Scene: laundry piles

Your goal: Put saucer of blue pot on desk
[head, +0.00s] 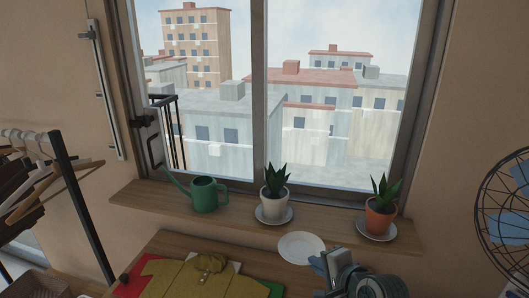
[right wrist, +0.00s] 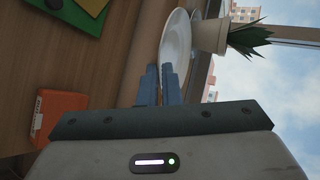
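A white saucer (head: 301,247) with nothing on it shows in front of the windowsill, at the desk's back edge in the picture. My right gripper (head: 317,263) is at its lower right rim, and its fingers look closed on that rim. In the right wrist view the saucer (right wrist: 176,38) stretches away from the blue fingertips (right wrist: 158,72), which are close together at its near edge. It appears held above the wooden desk (head: 190,245); the exact height is unclear. No blue pot shows. My left gripper is out of view.
The windowsill (head: 335,228) holds a green watering can (head: 204,194), a white pot (head: 275,204) and an orange pot (head: 380,216), both pots on saucers. Folded yellow clothing (head: 190,278) covers the desk's front. An orange box (right wrist: 60,113) lies on the desk. A fan (head: 508,215) stands right.

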